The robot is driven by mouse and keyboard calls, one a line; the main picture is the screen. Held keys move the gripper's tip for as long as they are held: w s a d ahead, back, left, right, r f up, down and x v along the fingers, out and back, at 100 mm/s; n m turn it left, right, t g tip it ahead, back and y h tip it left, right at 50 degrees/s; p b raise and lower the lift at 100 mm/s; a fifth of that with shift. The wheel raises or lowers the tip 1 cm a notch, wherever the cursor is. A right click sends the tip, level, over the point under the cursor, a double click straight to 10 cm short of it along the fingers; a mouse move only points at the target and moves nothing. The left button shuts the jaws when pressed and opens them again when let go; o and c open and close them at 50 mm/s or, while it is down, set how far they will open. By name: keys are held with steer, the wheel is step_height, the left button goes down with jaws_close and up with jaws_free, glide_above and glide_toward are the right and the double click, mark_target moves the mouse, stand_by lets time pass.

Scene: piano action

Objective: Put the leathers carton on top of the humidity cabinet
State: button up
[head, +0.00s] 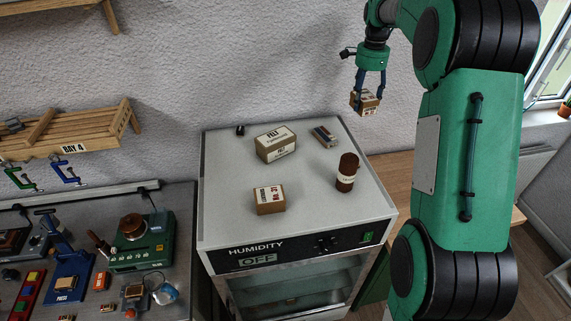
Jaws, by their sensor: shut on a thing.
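My gripper (367,95) is at the upper right in the head view, fingers pointing down. It is shut on a small brown carton (367,104) with a pale label too small to read, so I cannot tell whether it is the leathers carton. The carton is in the air, above and to the right of the back right corner of the humidity cabinet's top. The humidity cabinet (225,221) stands at the middle, with a flat pale grey top and a front panel reading HUMIDITY and OFF.
On the cabinet top stand a FELT carton (276,144), another small carton (269,200), a brown bottle (347,172), a small flat pack (325,137) and a black knob-like item (240,130). Bare patches lie between them. A wall shelf (75,143) and cluttered workbench (185,215) are left.

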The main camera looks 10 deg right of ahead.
steer(key=w+a+n+p, duration=0.3)
steer(key=a+n+p, duration=0.15)
steer(key=a, duration=2.75)
steer(key=s+a+n+p, duration=0.1)
steer(key=s+a, duration=0.1)
steer(key=a, duration=0.7)
steer(key=s+a+n+p, duration=0.1)
steer(key=s+a+n, duration=0.15)
steer(key=a, duration=0.55)
steer(key=shift+m, duration=0.3)
steer(key=f, duration=0.5)
steer(key=shift+s+a, duration=0.15)
steer(key=shift+a, duration=0.15)
steer(key=shift+f, duration=0.1)
steer(key=shift+f+p, duration=0.45)
steer(key=shift+f, duration=2.6)
steer(key=shift+f, duration=1.85)
